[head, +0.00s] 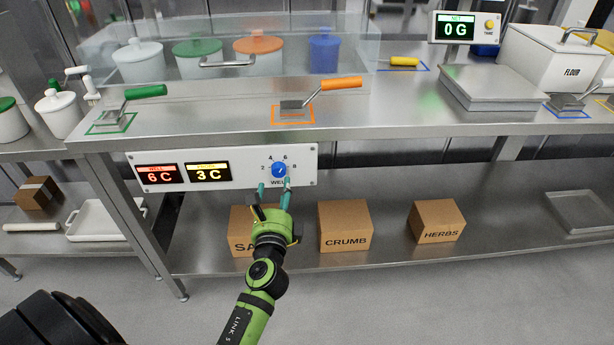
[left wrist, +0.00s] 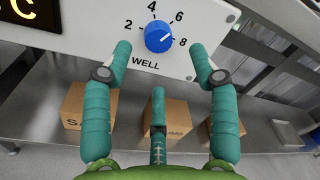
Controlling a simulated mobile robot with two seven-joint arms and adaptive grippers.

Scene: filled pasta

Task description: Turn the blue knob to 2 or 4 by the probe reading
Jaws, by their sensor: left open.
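The blue knob (head: 279,170) is on the white panel (head: 225,183) on the front of the counter, with 2, 4, 6 and 8 around it and WELL below. In the left wrist view the knob (left wrist: 158,36) has a white mark that points right, about toward the 8. A red display (head: 159,174) reads 6 C; a yellow display (head: 209,172), its small heading hard to read, reads 3 C. My left gripper (head: 275,186) is open and empty, its teal fingers just below and to either side of the knob, apparently not touching it. My right gripper is not in view.
Cardboard boxes, including CRUMB (head: 345,226) and HERBS (head: 437,221), stand on the lower shelf (head: 385,250). On the counter above are a green-handled scoop (head: 135,95), an orange-handled scoop (head: 325,90) and a scale (head: 490,88) with a 0 G display.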

